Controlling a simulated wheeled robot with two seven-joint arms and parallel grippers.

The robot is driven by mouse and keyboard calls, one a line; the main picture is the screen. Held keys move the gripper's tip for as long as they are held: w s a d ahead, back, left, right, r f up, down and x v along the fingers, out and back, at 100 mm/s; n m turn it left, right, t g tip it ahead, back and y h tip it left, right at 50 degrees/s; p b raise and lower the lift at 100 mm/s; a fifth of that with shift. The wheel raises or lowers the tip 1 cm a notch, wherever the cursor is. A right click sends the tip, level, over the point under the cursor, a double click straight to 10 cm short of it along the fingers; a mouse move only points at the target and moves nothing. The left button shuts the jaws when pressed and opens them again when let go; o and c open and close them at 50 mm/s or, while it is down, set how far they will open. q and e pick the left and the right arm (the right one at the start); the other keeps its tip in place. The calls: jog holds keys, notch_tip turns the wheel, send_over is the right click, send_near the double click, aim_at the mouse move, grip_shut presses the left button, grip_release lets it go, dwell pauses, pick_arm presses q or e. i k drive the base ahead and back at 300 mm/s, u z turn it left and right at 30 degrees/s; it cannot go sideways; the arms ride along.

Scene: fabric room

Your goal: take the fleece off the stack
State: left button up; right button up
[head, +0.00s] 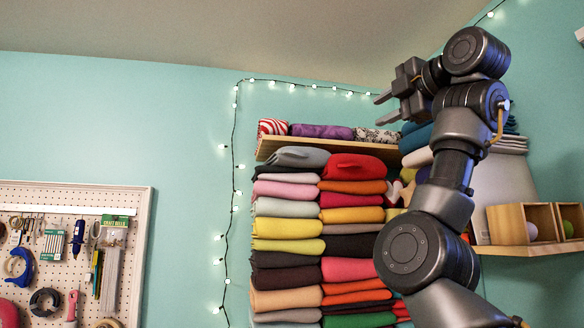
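Folded fabrics stand in two columns beneath a wooden shelf. A grey folded piece (299,157) tops the left column, and a red folded piece (354,167) tops the right one. I cannot tell which piece is the fleece. My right gripper (379,110) is raised at the upper right, its fingers pointing left. The fingers are apart with nothing between them. In the picture it is above and to the right of the red piece, apart from it. My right arm hides the right side of the fabrics. My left gripper is not in view.
The wooden shelf (262,148) above the columns carries rolled fabrics (322,131). A string of lights (234,150) runs along the wall. A pegboard (140,235) with tools hangs at the left. Wooden boxes (508,224) sit on a shelf at the right.

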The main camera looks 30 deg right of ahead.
aim_at(290, 156)
jog(key=i, duration=0.85)
